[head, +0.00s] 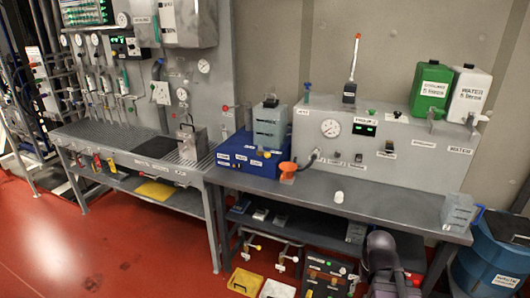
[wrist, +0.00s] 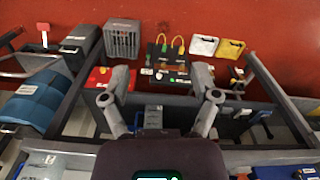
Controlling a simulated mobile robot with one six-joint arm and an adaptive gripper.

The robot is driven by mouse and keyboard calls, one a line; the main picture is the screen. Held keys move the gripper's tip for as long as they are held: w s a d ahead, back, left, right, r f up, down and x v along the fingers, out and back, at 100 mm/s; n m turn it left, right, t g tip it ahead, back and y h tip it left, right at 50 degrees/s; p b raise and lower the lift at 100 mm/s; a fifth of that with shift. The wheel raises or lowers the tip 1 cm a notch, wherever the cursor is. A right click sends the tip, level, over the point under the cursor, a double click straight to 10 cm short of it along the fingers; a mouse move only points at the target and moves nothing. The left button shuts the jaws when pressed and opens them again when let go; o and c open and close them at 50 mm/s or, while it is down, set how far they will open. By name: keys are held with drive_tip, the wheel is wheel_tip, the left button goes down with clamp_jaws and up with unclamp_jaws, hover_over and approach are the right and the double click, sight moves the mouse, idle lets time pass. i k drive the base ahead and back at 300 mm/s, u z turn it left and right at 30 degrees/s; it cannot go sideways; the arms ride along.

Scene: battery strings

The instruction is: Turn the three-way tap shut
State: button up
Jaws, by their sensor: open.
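I cannot tell for sure which fitting is the three-way tap. Two small pipe fittings hang under the bench in the head view, one with a yellow knob (head: 257,247) and one with a white knob (head: 295,259). Small valves and knobs also sit on the grey panel (head: 410,158) above the bench, too small to read. My gripper (wrist: 161,76) is open and empty in the wrist view, its two fingers wide apart. It touches nothing that I can see. In the head view only a dark part of my arm shows at the bottom right; the fingertips are not visible there.
The grey bench (head: 390,209) carries a white cap (head: 339,197), an orange funnel (head: 288,169) and a blue box (head: 240,158). A black box (wrist: 168,65) with yellow leads lies beyond my fingers, near white (wrist: 203,45) and yellow (wrist: 232,48) trays. A blue drum (head: 495,255) stands right.

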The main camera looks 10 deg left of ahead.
sight(267, 155)
drive_tip(key=z, duration=0.1)
drive_tip(key=k, duration=1.05)
drive_tip(key=u, duration=1.5)
drive_tip(key=i, duration=1.7)
